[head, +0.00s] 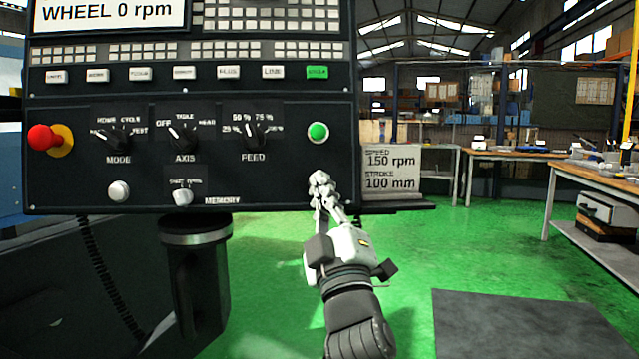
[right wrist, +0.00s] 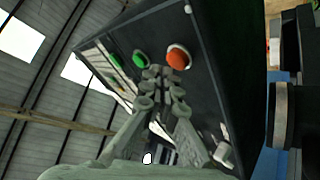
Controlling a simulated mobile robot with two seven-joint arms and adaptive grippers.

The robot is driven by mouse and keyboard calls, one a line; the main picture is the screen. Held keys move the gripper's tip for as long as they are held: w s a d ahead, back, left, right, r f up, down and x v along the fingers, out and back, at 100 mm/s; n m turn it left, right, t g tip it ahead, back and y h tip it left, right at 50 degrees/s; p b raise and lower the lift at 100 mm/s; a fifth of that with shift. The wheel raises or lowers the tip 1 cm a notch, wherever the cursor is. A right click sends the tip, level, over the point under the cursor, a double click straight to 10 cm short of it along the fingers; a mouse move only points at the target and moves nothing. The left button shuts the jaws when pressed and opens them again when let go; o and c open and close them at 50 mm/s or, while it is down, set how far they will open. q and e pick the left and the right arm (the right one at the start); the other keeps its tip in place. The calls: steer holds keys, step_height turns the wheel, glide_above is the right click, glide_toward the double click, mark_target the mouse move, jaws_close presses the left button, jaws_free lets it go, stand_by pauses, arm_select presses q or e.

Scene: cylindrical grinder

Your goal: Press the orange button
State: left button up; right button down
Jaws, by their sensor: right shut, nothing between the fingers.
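The orange button (right wrist: 178,58) shows in the right wrist view as a round orange cap in a pale ring on the dark control panel (head: 284,180). In the head view I cannot see it; my right gripper seems to cover it. My right gripper (head: 321,182) is shut and empty, in front of the panel's lower right part, below the green button (head: 318,131). In the right wrist view its fingertips (right wrist: 165,76) appear just beside the orange button; I cannot tell whether they touch the panel. My left gripper is not in view.
A red mushroom button (head: 42,137) on a yellow base is at the panel's left. Rotary knobs (head: 252,137) and a white button row (head: 184,73) are nearby. A sign (head: 392,172) stands right of the panel. Green floor is open to the right, before workbenches (head: 590,180).

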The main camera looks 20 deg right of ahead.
steer(key=shift+w, duration=0.3)
steer(key=shift+w+d+f, duration=0.15)
steer(key=shift+w, duration=0.25)
stand_by(0.8)
steer(key=shift+s, duration=0.1)
steer(key=shift+s+a, duration=0.2)
steer(key=shift+s, duration=0.5)
steer(key=shift+s+a+r+p, duration=0.15)
steer(key=shift+s+r+p, duration=0.05)
steer(key=shift+s, duration=0.6)
steer(key=shift+s+a+r+p, duration=0.15)
steer(key=shift+s+a+p, duration=0.1)
steer(key=shift+s, duration=0.6)
steer(key=shift+s+a+r+p, duration=0.1)
steer(key=shift+s+r+p, duration=0.1)
steer(key=shift+s, duration=0.6)
